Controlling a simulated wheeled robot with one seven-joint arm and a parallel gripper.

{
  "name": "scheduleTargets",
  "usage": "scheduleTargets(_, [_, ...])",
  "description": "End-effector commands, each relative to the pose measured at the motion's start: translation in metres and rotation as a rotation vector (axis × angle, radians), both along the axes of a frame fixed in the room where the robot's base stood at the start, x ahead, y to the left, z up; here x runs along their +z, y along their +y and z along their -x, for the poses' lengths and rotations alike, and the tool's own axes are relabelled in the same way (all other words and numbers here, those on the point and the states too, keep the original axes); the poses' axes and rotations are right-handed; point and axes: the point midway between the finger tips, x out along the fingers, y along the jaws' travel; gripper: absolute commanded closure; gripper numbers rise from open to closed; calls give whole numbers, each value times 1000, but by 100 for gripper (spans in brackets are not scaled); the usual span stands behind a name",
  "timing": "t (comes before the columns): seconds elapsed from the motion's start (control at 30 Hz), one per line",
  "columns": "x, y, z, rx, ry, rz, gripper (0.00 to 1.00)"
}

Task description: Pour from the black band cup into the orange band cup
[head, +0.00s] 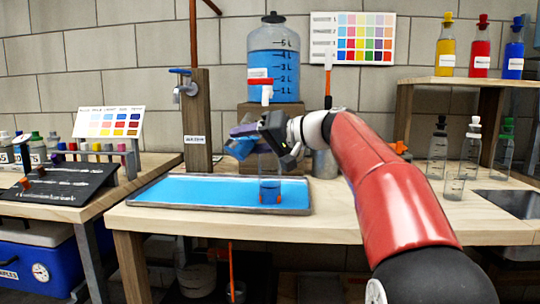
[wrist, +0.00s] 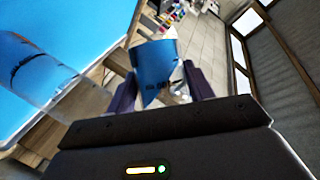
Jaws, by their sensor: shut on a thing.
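My gripper (head: 246,138) is above the blue tray, beside the upper part of a tall clear cup. Its purple fingers, also in the wrist view (wrist: 158,84), are shut on a cup with blue in it (wrist: 153,62). This held cup looks tilted in the head view (head: 240,149); its band is not clear to me. The orange band cup (head: 270,186) stands upright on the tray, its orange band near the bottom. Blue shows through it; I cannot tell liquid from tray. A clear cup with a dark line lies left of the fingers in the wrist view (wrist: 38,72).
The blue tray (head: 170,190) lies on the wooden table (head: 330,225), mostly bare on its left. A large blue water jug (head: 272,60) stands behind. Clear stoppered bottles (head: 455,178) stand at the right. A tube rack (head: 60,182) is on the left table.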

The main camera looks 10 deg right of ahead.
Motion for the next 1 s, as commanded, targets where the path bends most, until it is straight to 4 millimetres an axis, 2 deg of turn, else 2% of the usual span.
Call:
scheduleTargets(0.13, [-10,2,1,1,-61,112,77])
scheduleTargets(0.5, [-57,20,11,4,-190,360,77])
scheduleTargets(0.8, [-63,34,18,4,-320,612,77])
scheduleTargets(1.0, [-61,36,19,4,-350,671,77])
